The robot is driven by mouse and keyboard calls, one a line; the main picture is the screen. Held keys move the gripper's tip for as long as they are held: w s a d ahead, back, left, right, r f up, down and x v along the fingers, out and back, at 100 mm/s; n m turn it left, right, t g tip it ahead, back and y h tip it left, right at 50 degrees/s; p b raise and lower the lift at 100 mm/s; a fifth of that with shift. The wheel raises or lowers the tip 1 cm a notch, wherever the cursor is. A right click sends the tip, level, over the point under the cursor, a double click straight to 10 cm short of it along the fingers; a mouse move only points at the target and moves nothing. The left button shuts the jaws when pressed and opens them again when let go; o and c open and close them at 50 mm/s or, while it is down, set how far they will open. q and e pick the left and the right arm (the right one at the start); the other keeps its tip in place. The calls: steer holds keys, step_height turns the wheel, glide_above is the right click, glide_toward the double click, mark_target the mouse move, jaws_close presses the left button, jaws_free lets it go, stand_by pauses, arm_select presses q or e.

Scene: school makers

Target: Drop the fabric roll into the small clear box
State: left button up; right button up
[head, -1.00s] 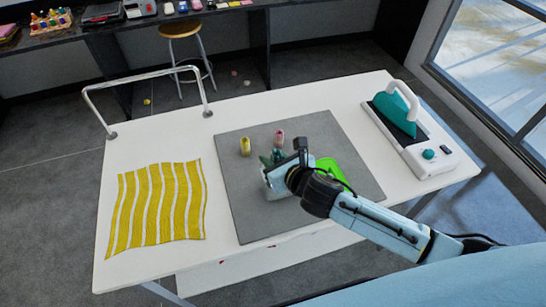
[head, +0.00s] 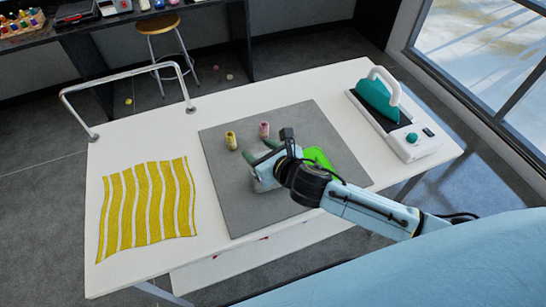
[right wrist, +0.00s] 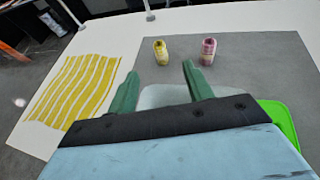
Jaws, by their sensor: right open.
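Two small upright rolls stand on the grey mat: a yellow one (head: 230,140) and a pink one (head: 264,130). They also show in the right wrist view, yellow (right wrist: 161,52) and pink (right wrist: 208,51). I cannot tell which is the fabric roll. My right gripper (head: 260,151) is open, with its green fingers spread and pointing toward the rolls, short of them. A pale see-through surface (right wrist: 163,96), seemingly the small clear box, shows between the fingers in the right wrist view; the gripper hides most of it. My left gripper is not in view.
A bright green object (head: 317,157) lies beside my right gripper on the grey mat (head: 228,205). Yellow striped cloth (head: 147,208) lies at the left of the white table. A teal iron (head: 379,98) stands on its base at the right. A metal rail (head: 122,80) rises at the back left.

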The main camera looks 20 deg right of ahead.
steer(key=v, duration=1.3)
steer(key=shift+a+f, duration=0.1)
steer(key=s+d+f+n+g+h, duration=0.25)
steer(key=s+n+g, duration=0.35)
steer(key=n, duration=1.2)
steer(key=s+d+f+n+g+h, duration=0.1)
steer(key=s+d+f+n+g, duration=0.2)
steer(key=s+n, duration=0.95)
step_height(320, 180, down, 33)
steer(key=w+n+g+b, duration=0.2)
steer(key=n+b, duration=0.2)
steer(key=b, duration=0.2)
steer(key=s+d+f+b, duration=0.3)
steer(key=s+f+b, duration=0.1)
steer(key=s+f, duration=1.2)
steer(key=shift+f+g, duration=0.4)
steer(key=shift+f, duration=0.45)
